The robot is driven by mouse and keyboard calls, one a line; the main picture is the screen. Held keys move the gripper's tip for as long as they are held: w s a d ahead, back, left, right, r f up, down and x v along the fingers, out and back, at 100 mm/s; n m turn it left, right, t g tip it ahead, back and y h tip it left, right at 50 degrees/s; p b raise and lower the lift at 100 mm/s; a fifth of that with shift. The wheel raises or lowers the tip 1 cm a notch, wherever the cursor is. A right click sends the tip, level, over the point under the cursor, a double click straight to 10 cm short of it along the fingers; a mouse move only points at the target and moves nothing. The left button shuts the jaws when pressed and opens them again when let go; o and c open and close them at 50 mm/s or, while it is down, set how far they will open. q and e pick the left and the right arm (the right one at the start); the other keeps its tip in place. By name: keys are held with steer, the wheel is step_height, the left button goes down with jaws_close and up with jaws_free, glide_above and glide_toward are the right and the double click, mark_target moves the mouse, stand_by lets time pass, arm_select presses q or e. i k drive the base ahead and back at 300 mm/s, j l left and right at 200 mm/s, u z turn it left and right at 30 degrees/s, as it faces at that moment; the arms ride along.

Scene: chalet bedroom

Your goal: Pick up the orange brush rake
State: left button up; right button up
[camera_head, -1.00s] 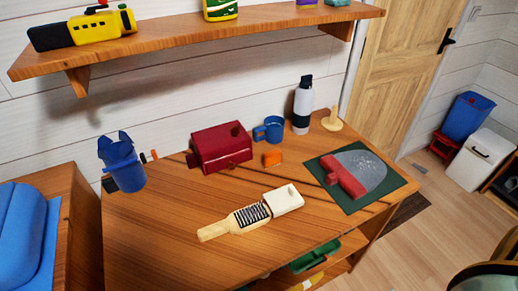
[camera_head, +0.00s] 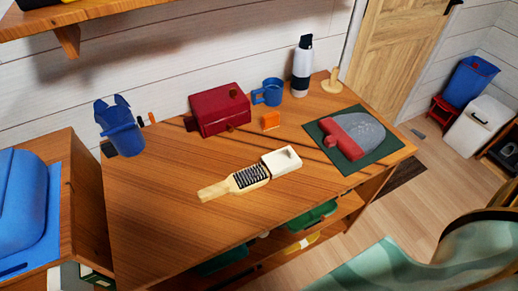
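I cannot make out a clear orange brush rake. A small orange block (camera_head: 271,120) stands on the wooden table, in front of a blue mug. A small orange-tipped item (camera_head: 152,118) shows beside the blue holder (camera_head: 122,131) at the table's left back; its shape is too small to tell. A wooden-handled tool with a dark ridged face (camera_head: 236,184) lies mid-table, its far end against a cream block (camera_head: 282,161). Neither of my grippers is in view.
On the table (camera_head: 170,220) stand a dark red box (camera_head: 219,111), blue mug (camera_head: 269,92) and white-black bottle (camera_head: 302,68). A red-handled grey tool (camera_head: 358,138) lies on a green mat. A chair (camera_head: 420,260) is at lower right. The table's left front is clear.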

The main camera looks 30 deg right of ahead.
mark_target(270, 121)
steer(key=k+l+u, duration=0.25)
steer(key=l, duration=0.25)
steer(key=k+l+u, duration=0.1)
steer(key=l+u, duration=0.2)
steer(key=l, duration=0.2)
steer(key=k+l+u, duration=0.25)
steer(key=l, duration=0.2)
steer(key=k+l+u, duration=0.25)
steer(key=l, duration=0.1)
